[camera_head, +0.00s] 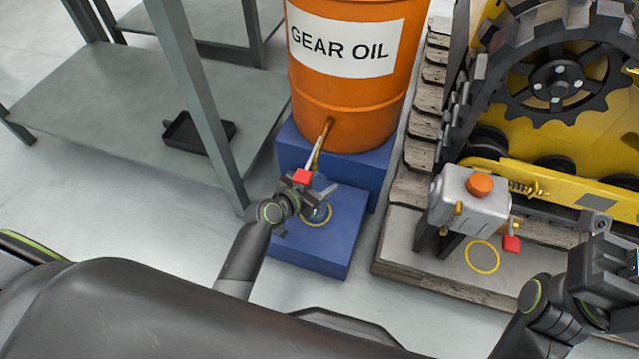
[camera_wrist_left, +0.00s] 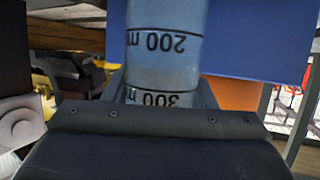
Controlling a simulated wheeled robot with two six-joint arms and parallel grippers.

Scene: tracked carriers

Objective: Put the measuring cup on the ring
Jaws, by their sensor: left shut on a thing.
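My left gripper (camera_head: 308,190) is shut on the clear bluish measuring cup (camera_head: 321,182), beneath the drum's tap. The cup is partly hidden by the gripper. In the left wrist view the measuring cup (camera_wrist_left: 163,48) fills the upper middle, its 200 and 300 marks upside down in the picture. A yellow ring (camera_head: 329,222) is on the low blue block (camera_head: 340,245), around or just below the cup; I cannot tell whether the cup touches the block. Another yellow ring (camera_head: 482,257) lies bare on the track-side platform. My right gripper (camera_head: 608,262) is at the right edge, its jaws unclear.
An orange gear oil drum (camera_head: 345,110) stands on a taller blue block (camera_head: 370,175), its tap with a red handle (camera_head: 301,176) above the cup. A grey tank (camera_head: 468,200) stands beside the bare ring. A grey shelf (camera_head: 110,110) with a black tray (camera_head: 195,133) is left.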

